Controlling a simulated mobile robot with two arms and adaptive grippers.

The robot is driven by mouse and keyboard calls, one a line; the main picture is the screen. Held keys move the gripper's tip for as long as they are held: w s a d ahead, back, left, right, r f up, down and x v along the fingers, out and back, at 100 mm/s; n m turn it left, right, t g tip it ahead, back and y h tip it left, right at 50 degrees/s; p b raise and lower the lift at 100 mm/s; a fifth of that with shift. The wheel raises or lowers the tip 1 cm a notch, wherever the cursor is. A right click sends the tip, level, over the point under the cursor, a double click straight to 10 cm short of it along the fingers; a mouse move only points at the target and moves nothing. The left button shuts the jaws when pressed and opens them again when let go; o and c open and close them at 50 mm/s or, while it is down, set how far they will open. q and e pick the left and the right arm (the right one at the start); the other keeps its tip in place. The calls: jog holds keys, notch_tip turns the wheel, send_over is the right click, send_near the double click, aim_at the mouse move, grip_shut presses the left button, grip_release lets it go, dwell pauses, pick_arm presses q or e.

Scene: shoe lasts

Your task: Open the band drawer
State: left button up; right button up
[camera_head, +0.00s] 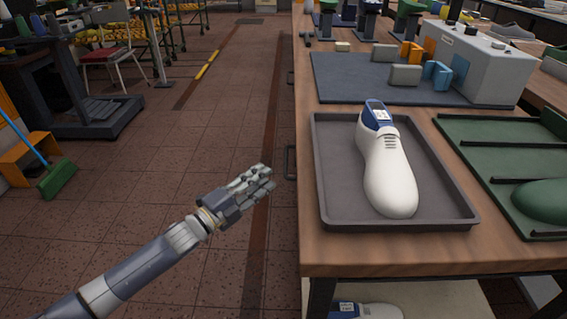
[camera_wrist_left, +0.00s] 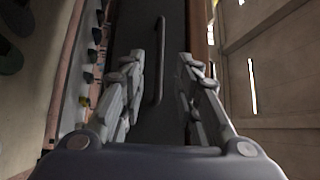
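A dark bar handle (camera_head: 290,162) sticks out from the left side of the wooden workbench, close to my left gripper. No drawer stands out from the bench, and I cannot read which one is the band drawer. My left gripper (camera_head: 267,179) is just left of the nearer handle, apart from it. In the left wrist view, a dark handle (camera_wrist_left: 160,60) on a dark drawer front (camera_wrist_left: 150,128) lies between the spread fingers of the open gripper (camera_wrist_left: 160,75). My right gripper is not in view.
The workbench (camera_head: 375,254) holds a grey tray (camera_head: 335,205) with a white shoe last (camera_head: 385,165). A blue-grey mat (camera_head: 335,85) and a grey machine (camera_head: 480,65) are behind.

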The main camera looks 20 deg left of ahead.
pick_arm(q)
jog(key=f+x, duration=0.1)
jog(key=x, duration=0.6)
jog(key=shift+w+d+r+b, duration=0.3)
jog(key=shift+w+r+b, duration=0.05)
jog(key=shift+r, duration=0.1)
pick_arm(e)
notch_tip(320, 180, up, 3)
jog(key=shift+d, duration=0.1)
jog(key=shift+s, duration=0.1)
pick_arm(q)
grip_shut()
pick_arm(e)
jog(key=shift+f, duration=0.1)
